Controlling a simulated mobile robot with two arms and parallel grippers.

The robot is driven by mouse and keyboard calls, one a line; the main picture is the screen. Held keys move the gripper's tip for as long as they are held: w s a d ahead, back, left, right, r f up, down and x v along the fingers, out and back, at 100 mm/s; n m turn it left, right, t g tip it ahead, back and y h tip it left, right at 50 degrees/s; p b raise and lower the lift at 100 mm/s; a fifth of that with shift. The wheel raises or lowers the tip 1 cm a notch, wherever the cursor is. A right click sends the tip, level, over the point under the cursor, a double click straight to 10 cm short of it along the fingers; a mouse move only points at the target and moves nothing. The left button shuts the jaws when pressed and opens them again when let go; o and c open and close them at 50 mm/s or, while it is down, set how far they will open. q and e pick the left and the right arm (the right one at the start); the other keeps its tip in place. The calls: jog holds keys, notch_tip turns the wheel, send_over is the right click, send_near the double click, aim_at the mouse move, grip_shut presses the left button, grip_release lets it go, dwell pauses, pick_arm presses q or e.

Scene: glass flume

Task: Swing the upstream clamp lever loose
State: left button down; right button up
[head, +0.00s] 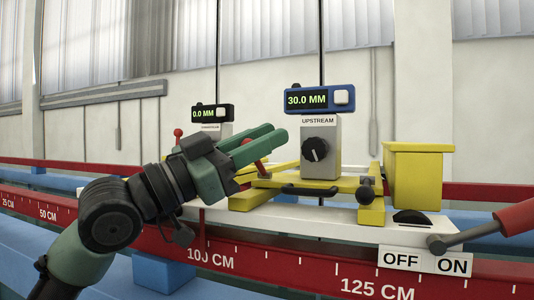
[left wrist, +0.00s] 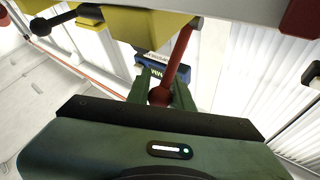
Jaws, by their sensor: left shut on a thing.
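The upstream gauge (head: 320,145) is a grey block with a black dial, labelled UPSTREAM, on a yellow carriage (head: 254,199). Its blue display (head: 320,98) reads 30.0 MM. The red upstream clamp lever (head: 259,170) rises at a tilt from the carriage's left side. My left gripper (head: 268,141), with green fingers, is shut on this lever, and the fingers hide part of it in the head view. In the left wrist view the lever (left wrist: 183,52) runs down to a round dark red knob (left wrist: 160,96) between the fingers (left wrist: 163,90). My right gripper is not in view.
A second gauge with a black display (head: 212,113) reading 0.0 MM stands behind my left gripper, with a red-knobbed lever (head: 178,133) nearby. A yellow box (head: 415,175) stands right of the upstream gauge. A red-handled switch lever (head: 480,233) is at the OFF/ON plate (head: 428,262).

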pick_arm(q)
jog(key=shift+s+a+f+m+h+b, duration=0.15)
jog(key=shift+s+f+m+h+b, duration=0.15)
jog(key=shift+m+h+b, duration=0.3)
jog(key=shift+r, duration=0.1)
jog(key=c, duration=1.2)
grip_release()
jog(key=shift+c, duration=0.2)
jog(key=b+v, duration=0.3)
jog(key=v, duration=0.4)
jog(key=shift+a+f, duration=0.3)
jog(key=shift+s, duration=0.1)
